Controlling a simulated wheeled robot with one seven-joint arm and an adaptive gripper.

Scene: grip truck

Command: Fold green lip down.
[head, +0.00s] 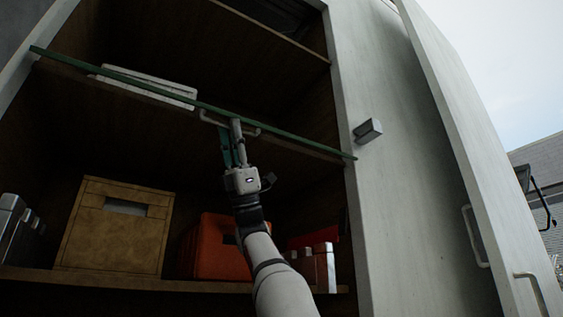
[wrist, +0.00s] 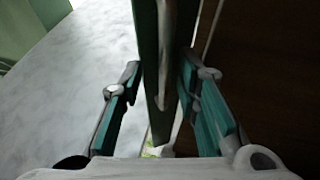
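The green lip (head: 290,136) shows as a long thin green bar across the front of the cabinet's middle shelf in the head view, seen almost edge-on. A pale handle (head: 252,131) is on it near the middle. My gripper (head: 232,138) is at this handle, reaching up from below. In the wrist view the lip (wrist: 146,60) runs between the two teal fingers of my gripper (wrist: 160,75), with the grey handle bar (wrist: 166,50) along it. The fingers stand apart, with visible gaps to the lip. Whether either finger touches the handle is unclear.
A white crate (head: 150,85) sits on the shelf behind the lip. A tan box (head: 113,228), an orange case (head: 218,250) and a silver-and-red case (head: 315,265) stand on the lower shelf. A grey block (head: 367,131) juts from the right frame; a white door (head: 470,140) stands open.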

